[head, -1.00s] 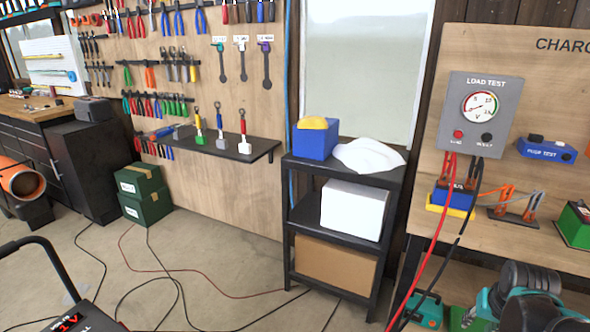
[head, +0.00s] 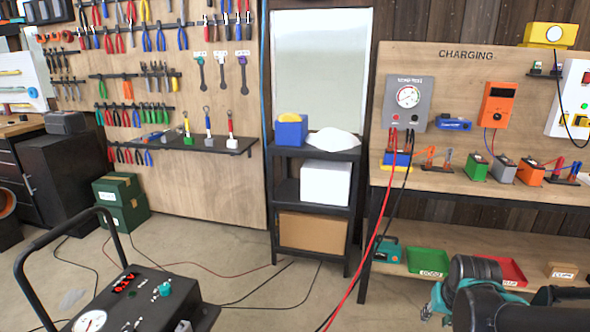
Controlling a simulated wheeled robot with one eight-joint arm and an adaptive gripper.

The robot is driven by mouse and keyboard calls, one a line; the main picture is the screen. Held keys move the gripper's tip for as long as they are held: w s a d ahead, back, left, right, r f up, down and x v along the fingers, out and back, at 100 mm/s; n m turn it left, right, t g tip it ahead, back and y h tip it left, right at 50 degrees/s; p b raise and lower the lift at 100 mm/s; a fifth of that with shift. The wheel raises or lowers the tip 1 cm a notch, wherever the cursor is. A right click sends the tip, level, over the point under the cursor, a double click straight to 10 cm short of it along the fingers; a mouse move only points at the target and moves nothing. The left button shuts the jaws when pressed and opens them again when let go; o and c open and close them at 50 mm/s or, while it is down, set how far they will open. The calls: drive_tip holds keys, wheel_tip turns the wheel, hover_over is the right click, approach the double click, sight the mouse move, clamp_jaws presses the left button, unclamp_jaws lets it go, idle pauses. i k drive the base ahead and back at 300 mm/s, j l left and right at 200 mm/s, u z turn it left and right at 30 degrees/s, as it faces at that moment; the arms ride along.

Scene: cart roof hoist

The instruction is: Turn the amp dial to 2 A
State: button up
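A black wheeled cart with a looped handle stands at the lower left, and its black panel (head: 128,300) faces up. My black and teal arm (head: 482,290) shows at the lower right, well apart from the cart. My gripper's fingertips cannot be made out.
A black shelf unit (head: 313,203) stands between the cart and the charging bench (head: 462,186). Red and black cables run from the load tester (head: 408,104) to the floor. Green boxes (head: 121,201) stand by the pegboard. Thin cables cross the open floor.

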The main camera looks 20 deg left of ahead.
sight(165, 289)
drive_tip(key=k+j+z, duration=0.15)
drive_tip(key=k+j, duration=0.75)
drive_tip(key=j, duration=0.5)
drive_tip(key=k+j, duration=0.15)
drive_tip(key=j, duration=0.45)
drive_tip(key=k+j+z, duration=0.1)
drive_tip(key=j, duration=0.5)
drive_tip(key=k+j, duration=0.15)
drive_tip(key=j, duration=0.45)
drive_tip(key=k+j, duration=0.15)
drive_tip(key=j, duration=0.45)
drive_tip(key=k+j+z, duration=0.1)
drive_tip(key=j, duration=0.5)
drive_tip(key=k+j, duration=0.2)
drive_tip(key=j, duration=0.4)
drive_tip(key=k+j, duration=0.2)
drive_tip(key=j, duration=0.35)
drive_tip(key=i+l+z, duration=0.15)
drive_tip(key=i+l, duration=0.4)
drive_tip(key=l, duration=0.2)
